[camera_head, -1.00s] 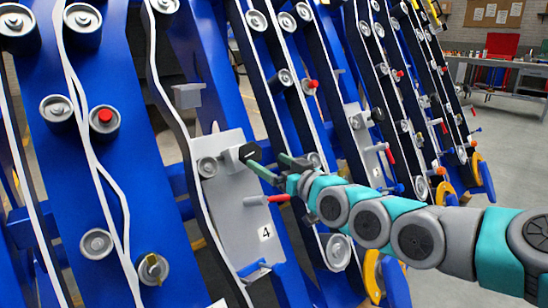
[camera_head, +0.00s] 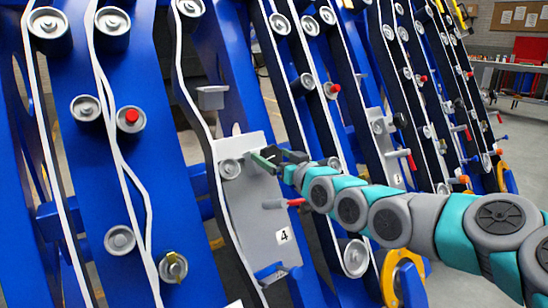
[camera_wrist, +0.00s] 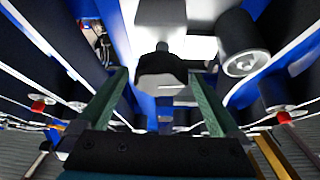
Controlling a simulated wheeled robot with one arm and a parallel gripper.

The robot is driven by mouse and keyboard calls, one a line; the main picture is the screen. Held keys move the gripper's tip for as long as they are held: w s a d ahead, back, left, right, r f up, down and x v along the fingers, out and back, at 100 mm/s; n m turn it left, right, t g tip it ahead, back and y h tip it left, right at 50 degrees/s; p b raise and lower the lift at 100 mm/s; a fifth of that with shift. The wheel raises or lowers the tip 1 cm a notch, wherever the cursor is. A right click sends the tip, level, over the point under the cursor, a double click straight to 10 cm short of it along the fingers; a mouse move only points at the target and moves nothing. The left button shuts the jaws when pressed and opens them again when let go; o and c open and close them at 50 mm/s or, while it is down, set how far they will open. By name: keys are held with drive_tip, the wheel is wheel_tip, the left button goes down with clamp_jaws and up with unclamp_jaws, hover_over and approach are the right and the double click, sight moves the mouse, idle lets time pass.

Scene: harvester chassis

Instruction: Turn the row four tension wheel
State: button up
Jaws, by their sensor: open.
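The row four plate (camera_head: 262,225) is a grey panel with a "4" label in the head view. Its tension wheel is a black knob on a grey block; in the wrist view the dark knob (camera_wrist: 162,64) sits between and ahead of the fingertips. My gripper (camera_head: 277,159) is at the upper part of the plate, right at the knob, and largely hides it in the head view. In the wrist view my green fingers (camera_wrist: 160,82) are apart, one on each side of the knob. I cannot tell whether they touch it.
A red-tipped lever (camera_head: 283,203) sticks out of the plate just below my gripper. A grey roller (camera_head: 230,168) is to its left, and a larger roller shows in the wrist view (camera_wrist: 245,62). Belts and blue row frames (camera_head: 165,120) stand close on both sides.

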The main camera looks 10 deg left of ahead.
drive_tip(key=c, duration=1.3)
drive_tip(key=shift+f+m, duration=0.1)
drive_tip(key=shift+m, duration=0.3)
drive_tip(key=shift+m+t+h+p, duration=0.45)
drive_tip(key=shift+m+h, duration=0.35)
drive_tip(key=shift+m, duration=0.3)
drive_tip(key=m+h+p, duration=0.1)
drive_tip(key=m+p, duration=0.1)
drive_tip(key=m+t+h+p, duration=0.1)
drive_tip(key=m+p, duration=0.1)
drive_tip(key=shift+s+a+r, duration=0.1)
drive_tip(key=shift+r, duration=0.25)
drive_tip(key=m+h+p, duration=0.2)
drive_tip(key=m+p, duration=0.1)
drive_tip(key=shift+p, duration=0.4)
drive_tip(key=m+p, duration=0.1)
drive_tip(key=p, duration=0.1)
drive_tip(key=m+h+p, duration=0.1)
drive_tip(key=m, duration=0.1)
drive_tip(key=shift+f+m+h+p, duration=0.2)
drive_tip(key=shift+m+h+p, duration=0.1)
drive_tip(key=shift+p, duration=0.1)
